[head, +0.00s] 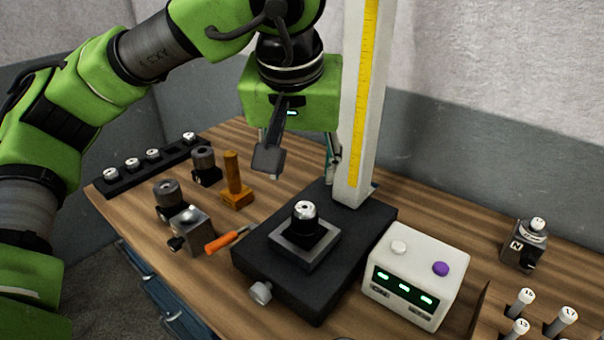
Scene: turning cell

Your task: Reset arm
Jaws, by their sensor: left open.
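My left arm comes in from the left in the head view, green and dark grey. Its gripper (300,155) points downward above the table, left of the white column, and is open with nothing between its fingers. One finger shows in front; the other is partly hidden behind it near the column. My right gripper does not show.
A black stand base (330,285) with a white column (362,110) bears a black and silver part (305,225). A white box (415,275) with green displays stands right of it. An orange-handled tool (222,242), a black rack (150,168) and white-topped pins (520,303) crowd the wooden table (450,220).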

